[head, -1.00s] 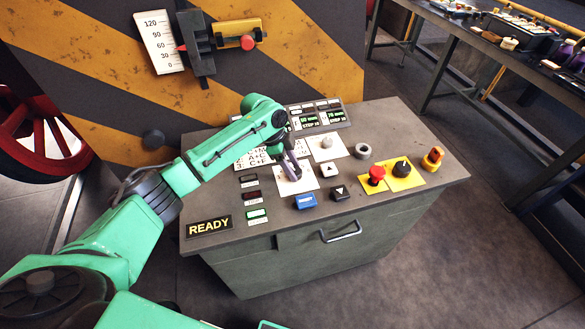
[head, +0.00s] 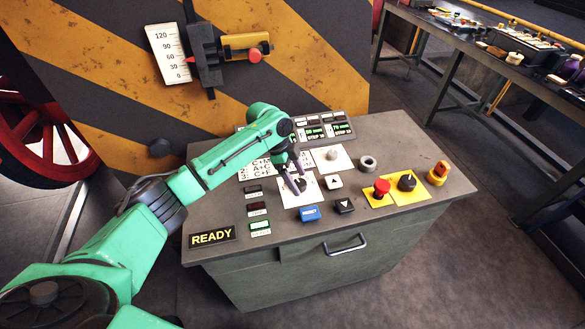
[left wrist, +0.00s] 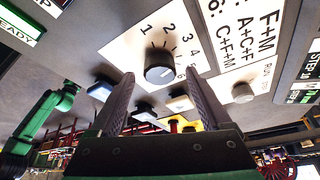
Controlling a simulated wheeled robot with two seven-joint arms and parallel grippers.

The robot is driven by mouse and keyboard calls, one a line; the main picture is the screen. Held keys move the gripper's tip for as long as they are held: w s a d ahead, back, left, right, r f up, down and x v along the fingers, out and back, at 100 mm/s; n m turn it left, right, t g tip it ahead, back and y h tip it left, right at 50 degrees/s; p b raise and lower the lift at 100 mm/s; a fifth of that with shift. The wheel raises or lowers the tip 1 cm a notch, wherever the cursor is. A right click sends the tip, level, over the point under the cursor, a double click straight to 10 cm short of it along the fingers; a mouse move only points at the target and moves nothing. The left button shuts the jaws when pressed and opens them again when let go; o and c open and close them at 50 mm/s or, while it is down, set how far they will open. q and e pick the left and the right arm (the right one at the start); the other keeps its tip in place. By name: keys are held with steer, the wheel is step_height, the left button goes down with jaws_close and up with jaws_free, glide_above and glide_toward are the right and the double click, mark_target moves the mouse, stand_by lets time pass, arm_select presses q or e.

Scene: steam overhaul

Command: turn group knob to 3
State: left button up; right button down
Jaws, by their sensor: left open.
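The group knob is black and round, on a white plate numbered from 1 upward. It shows clearly in the left wrist view (left wrist: 160,68), and in the head view the knob (head: 299,185) is partly covered by my gripper. I cannot tell which number its pointer faces. My left gripper (head: 298,175) is over the knob, fingers pointing down at it. In the left wrist view its two fingers (left wrist: 160,84) are apart, and the knob appears between their tips. I cannot tell whether they touch it. My right gripper is not in view.
On the console top are a second, pale knob (head: 332,154), a blue button (head: 310,213), a black arrow button (head: 344,206), a red button (head: 382,187), a black rotary switch (head: 407,181) and an orange switch (head: 439,171). A READY sign (head: 212,237) is at the left corner.

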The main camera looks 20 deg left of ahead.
arm_select(q)
steer(key=b+v, duration=0.2)
steer(key=v, duration=1.2)
steer(key=shift+b, duration=0.35)
steer(key=shift+d, duration=0.1)
